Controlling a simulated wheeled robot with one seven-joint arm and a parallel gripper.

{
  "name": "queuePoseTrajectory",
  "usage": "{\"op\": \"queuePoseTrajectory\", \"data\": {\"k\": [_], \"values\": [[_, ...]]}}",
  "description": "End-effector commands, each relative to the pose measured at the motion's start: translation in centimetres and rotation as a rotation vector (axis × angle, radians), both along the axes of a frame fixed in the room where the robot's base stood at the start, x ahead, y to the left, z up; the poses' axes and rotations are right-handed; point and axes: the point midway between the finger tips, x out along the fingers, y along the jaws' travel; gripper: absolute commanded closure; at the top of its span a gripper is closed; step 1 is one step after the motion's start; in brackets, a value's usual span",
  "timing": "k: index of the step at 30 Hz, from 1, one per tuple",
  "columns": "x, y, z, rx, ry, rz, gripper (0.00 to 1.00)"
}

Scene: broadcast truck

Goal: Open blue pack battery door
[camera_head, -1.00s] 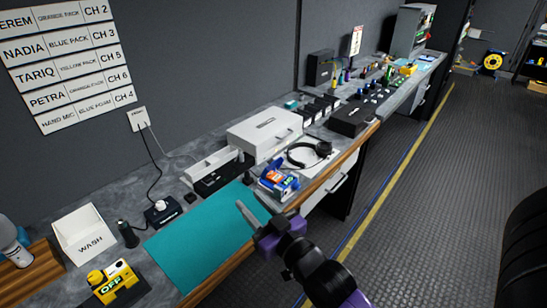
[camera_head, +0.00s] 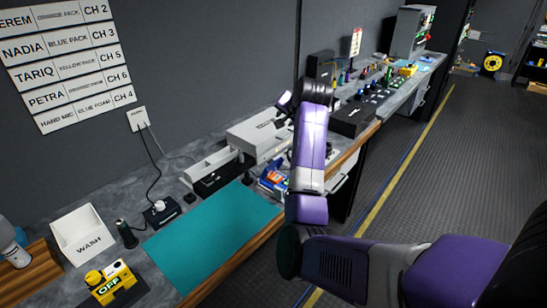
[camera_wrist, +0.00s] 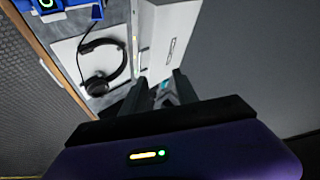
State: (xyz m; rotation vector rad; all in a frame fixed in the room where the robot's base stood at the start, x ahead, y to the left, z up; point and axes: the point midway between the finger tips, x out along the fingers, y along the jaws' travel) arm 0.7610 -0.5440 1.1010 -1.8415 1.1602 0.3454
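The blue pack (camera_head: 268,184), with orange and white parts on top, stands on the bench just past the teal mat, partly hidden by my arm. In the wrist view, blue items (camera_wrist: 48,8) show at the top left corner, cut off by the frame edge. I cannot make out the battery door. My gripper (camera_head: 284,104) is raised above the white case, up and away from the pack. In the wrist view, its two dark fingers (camera_wrist: 160,88) stand apart with nothing seen held between them.
A white case (camera_head: 252,135) and a headset (camera_wrist: 103,68) on a white sheet are beside the pack. The teal mat (camera_head: 210,235) is clear. A yellow pack marked OFF (camera_head: 112,284) and a WASH bin (camera_head: 82,236) stand at the near left. Open floor lies right.

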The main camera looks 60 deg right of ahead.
Motion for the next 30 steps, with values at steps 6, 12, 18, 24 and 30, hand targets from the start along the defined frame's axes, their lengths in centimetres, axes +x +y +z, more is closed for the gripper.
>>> {"op": "queuePoseTrajectory", "data": {"k": [6,12,18,24,30], "values": [[-0.6,3.9,-2.3,0.427,0.060,-0.031,0.65],[-1.8,7.3,-4.1,0.615,0.127,-0.054,0.65],[-1.5,7.7,-5.6,0.640,0.138,-0.061,0.65],[-0.3,7.5,-8.5,0.638,0.138,-0.061,0.65],[0.7,7.2,-10.6,0.637,0.136,-0.060,0.65]]}}
